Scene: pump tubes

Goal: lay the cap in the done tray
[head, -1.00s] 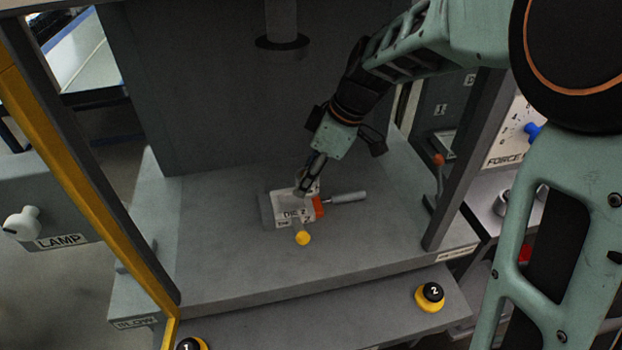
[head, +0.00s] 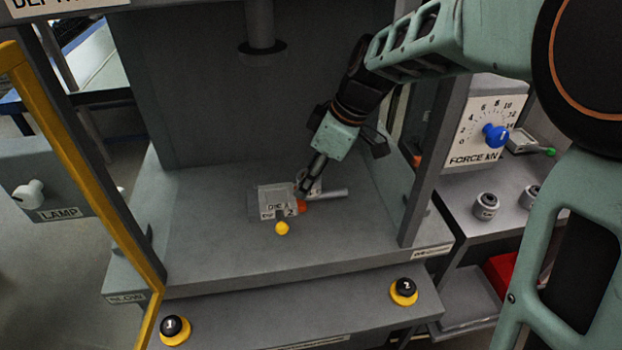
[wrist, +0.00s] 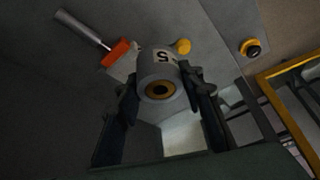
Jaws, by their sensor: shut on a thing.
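My gripper (head: 309,183) is low over the press bed, beside the right end of the die block (head: 270,206). In the wrist view it is shut on a short grey cylinder, the cap (wrist: 158,68), which has a dark numeral on its side and a brass-coloured ring with a dark hole facing the camera. In the head view the fingers partly hide the cap, and its gap from the bed is hard to judge. I cannot make out which tray is the done tray.
The die block has a yellow knob (head: 282,228), an orange part and a grey handle (head: 328,194). Press posts flank the bed, and the ram (head: 260,30) hangs above.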

